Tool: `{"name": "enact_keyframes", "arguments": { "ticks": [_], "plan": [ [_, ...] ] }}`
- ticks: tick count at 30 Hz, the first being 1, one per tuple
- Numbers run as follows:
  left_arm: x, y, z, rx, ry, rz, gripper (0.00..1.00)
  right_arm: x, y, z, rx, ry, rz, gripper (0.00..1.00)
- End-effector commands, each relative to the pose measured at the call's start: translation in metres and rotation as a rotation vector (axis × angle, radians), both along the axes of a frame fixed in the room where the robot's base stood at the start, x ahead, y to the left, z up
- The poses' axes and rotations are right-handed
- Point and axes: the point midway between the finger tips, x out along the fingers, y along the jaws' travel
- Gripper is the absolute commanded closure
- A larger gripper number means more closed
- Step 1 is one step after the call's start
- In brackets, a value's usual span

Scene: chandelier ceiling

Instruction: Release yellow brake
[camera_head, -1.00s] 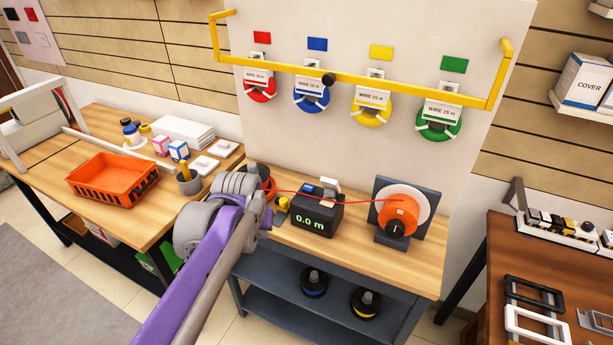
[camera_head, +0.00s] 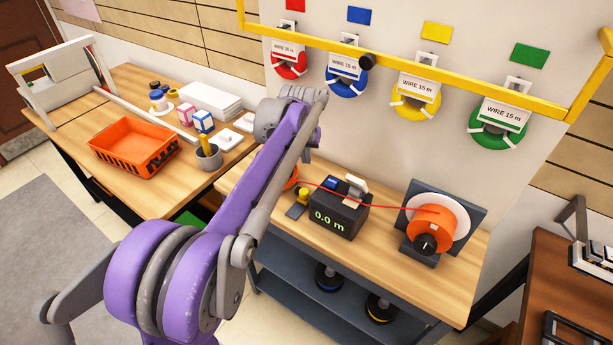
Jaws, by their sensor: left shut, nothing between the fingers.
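The yellow wire reel (camera_head: 424,113) hangs on the wall panel under a yellow tag (camera_head: 436,31). It has a white "WIRE 15 m" label, a small bracket above and white pieces at its sides. I cannot tell which part is its brake. A yellow bar (camera_head: 480,84) with a black knob (camera_head: 367,62) runs in front of the panel. My left gripper (camera_head: 308,95) is at the far end of the purple arm, below the red reel and left of the yellow reel, apart from it. Its fingers are small and partly hidden; it is shut and empty. My right gripper is out of view.
Red (camera_head: 290,66), blue (camera_head: 346,78) and green (camera_head: 497,129) reels hang alongside. The bench below holds a meter (camera_head: 338,212) reading 0.0 m and an orange spool (camera_head: 437,220), joined by red wire. An orange crate (camera_head: 132,158) is on the left table.

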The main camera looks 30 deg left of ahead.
Motion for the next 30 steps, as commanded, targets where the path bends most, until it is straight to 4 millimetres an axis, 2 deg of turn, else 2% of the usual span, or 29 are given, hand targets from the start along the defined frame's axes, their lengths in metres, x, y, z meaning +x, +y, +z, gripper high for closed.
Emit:
{"name": "enact_keyframes", "arguments": {
  "ticks": [5, 17, 24, 30],
  "plan": [
    [0.007, 0.002, -0.020, 0.000, 0.000, 0.000, 1.00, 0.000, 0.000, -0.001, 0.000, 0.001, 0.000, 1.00],
    [0.032, 0.010, -0.094, 0.000, 0.000, -0.001, 1.00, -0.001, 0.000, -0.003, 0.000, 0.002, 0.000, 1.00],
    [0.001, 0.000, -0.092, 0.001, -0.001, -0.001, 1.00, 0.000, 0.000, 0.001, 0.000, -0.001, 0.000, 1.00],
    [-0.007, -0.003, -0.092, 0.000, 0.000, 0.000, 1.00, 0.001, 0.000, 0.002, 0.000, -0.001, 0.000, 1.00]
  ]
}}
